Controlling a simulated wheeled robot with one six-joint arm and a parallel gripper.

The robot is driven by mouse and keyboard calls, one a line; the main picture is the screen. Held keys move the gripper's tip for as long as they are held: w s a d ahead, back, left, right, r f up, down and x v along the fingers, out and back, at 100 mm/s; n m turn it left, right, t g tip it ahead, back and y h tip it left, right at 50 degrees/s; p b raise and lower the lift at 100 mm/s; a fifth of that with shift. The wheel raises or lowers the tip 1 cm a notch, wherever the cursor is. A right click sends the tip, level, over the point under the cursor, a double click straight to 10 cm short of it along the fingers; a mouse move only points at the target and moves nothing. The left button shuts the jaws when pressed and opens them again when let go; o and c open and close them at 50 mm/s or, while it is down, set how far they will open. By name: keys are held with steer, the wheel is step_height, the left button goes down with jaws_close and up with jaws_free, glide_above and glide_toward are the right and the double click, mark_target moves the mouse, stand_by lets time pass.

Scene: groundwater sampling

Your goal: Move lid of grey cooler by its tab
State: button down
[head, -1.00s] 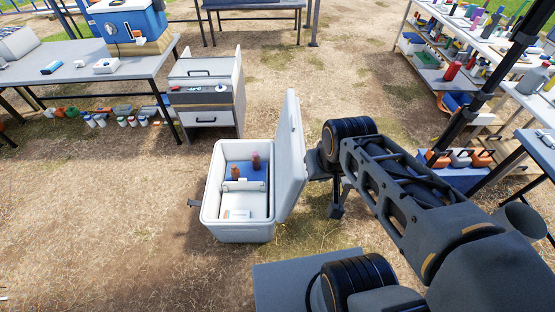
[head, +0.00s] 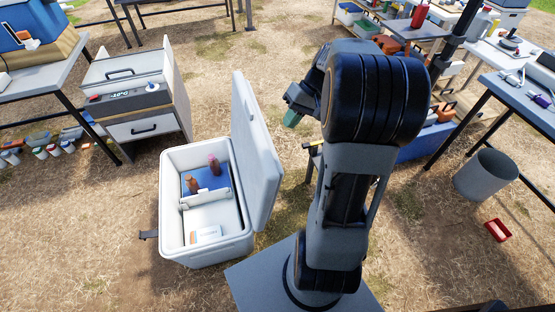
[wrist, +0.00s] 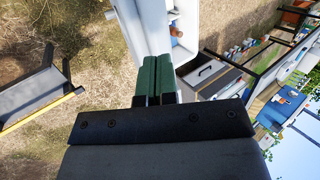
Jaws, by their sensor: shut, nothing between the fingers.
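The light grey cooler (head: 205,247) stands open on the ground, left of my arm in the head view. Its lid (head: 257,145) is swung up on the right side, nearly upright and leaning outward. Brown bottles (head: 193,184) and a blue piece are inside the cooler. My gripper (head: 292,119) is right of the lid, apart from it in the picture. In the wrist view its green fingers (wrist: 155,72) are together and empty, with the pale cooler beyond.
A cabinet with a small display (head: 140,95) stands behind the cooler. A grey table (head: 45,80) is at the left, and another table (head: 520,100) at the right. A grey bin (head: 485,175) and a red tray (head: 497,230) are on the right. Dry grass before the cooler is clear.

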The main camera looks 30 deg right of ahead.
steer(key=w+d+f+t+y+b, duration=0.2)
steer(key=d+f+y+b, duration=0.15)
steer(key=d+f, duration=0.5)
steer(key=b, duration=0.3)
glide_toward(274, 151)
steer(key=a+f, duration=0.2)
steer(key=f, duration=0.1)
steer(key=a+f, duration=0.1)
steer(key=shift+w+a+f, duration=0.1)
steer(key=shift+w+f, duration=0.15)
steer(key=shift+w, duration=0.1)
steer(key=shift+w+a+r, duration=0.1)
steer(key=shift+a+r, duration=0.05)
steer(key=shift+a, duration=0.35)
steer(key=shift+w+a+r, duration=0.1)
steer(key=shift+a+r, duration=0.05)
steer(key=shift+a, duration=0.35)
steer(key=shift+w+a+r+b, duration=0.15)
steer(key=shift+a+b, duration=0.15)
steer(key=shift+a, duration=0.45)
